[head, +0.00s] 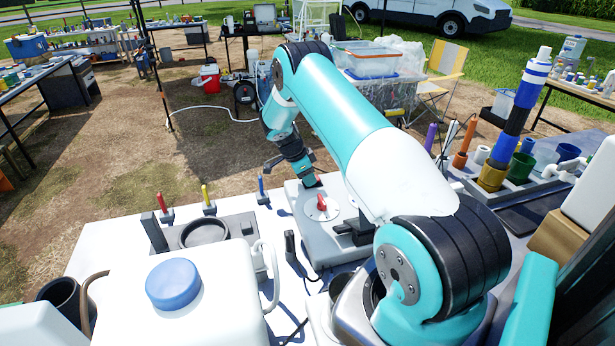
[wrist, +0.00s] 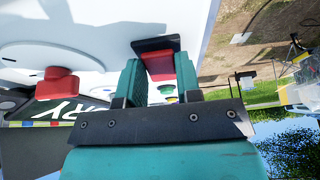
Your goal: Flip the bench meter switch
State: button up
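The bench meter (head: 298,194) is a pale box on the white table, with a red knob (head: 321,201) on a round dial. In the wrist view its white panel (wrist: 95,25) fills the upper left, and the red knob (wrist: 57,83) shows at the left. A red switch (wrist: 160,66) in a black surround (wrist: 155,43) lies ahead of my gripper (wrist: 158,78). My gripper's two teal fingers are apart, with the switch showing between them. Whether they touch it I cannot tell. In the head view my gripper (head: 308,178) is low at the meter's far edge; the switch is hidden there.
A white jug with a blue cap (head: 173,284) stands at the near left. Markers and a dark ring-shaped holder (head: 204,232) are left of the meter. A blue and black tube (head: 515,118) and several cups stand at the right.

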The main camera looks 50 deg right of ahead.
jog(key=y+b, duration=0.1)
jog(key=t+y+b, duration=0.1)
jog(key=shift+s+d+f+b, duration=0.1)
jog(key=shift+s+d+b, duration=0.1)
jog(key=shift+d+b, duration=0.2)
jog(key=shift+r+t+y+b, duration=0.3)
jog(key=shift+t+y+b, duration=0.15)
jog(key=shift+t+y, duration=0.45)
jog(key=o, duration=0.9)
notch_tip(320, 180, up, 18)
jog(key=p, duration=1.1)
jog(key=shift+s+f, duration=0.1)
jog(key=shift+f, duration=0.15)
